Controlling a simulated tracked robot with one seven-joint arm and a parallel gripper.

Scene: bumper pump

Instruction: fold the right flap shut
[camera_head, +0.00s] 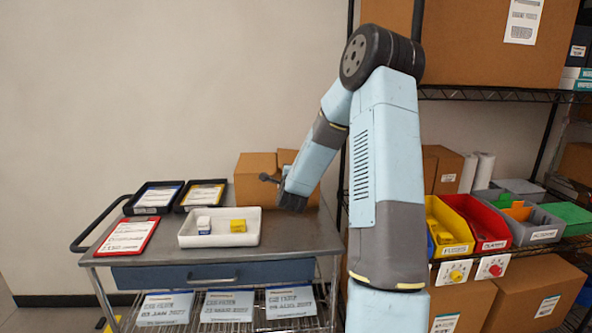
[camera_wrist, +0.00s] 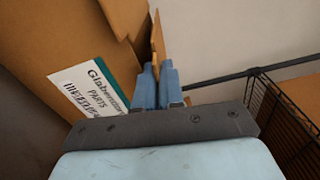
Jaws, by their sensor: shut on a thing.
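A brown cardboard box (camera_head: 254,183) stands at the back right of the cart top, partly hidden behind my arm. In the wrist view the box (camera_wrist: 38,40) is close on the left, with a white and green parts label on its side. Its right flap (camera_wrist: 158,40) shows as a thin brown edge, standing up between the blue fingertips. My gripper (camera_wrist: 158,82) is shut on this flap, beside the box wall. In the head view the fingertips are hidden behind my own arm and the box.
A red-framed clipboard (camera_head: 128,237) and two black trays lie further left. Shelving with a red bin (camera_head: 478,220) stands right. A dark rail (camera_wrist: 215,80) runs right of my fingers.

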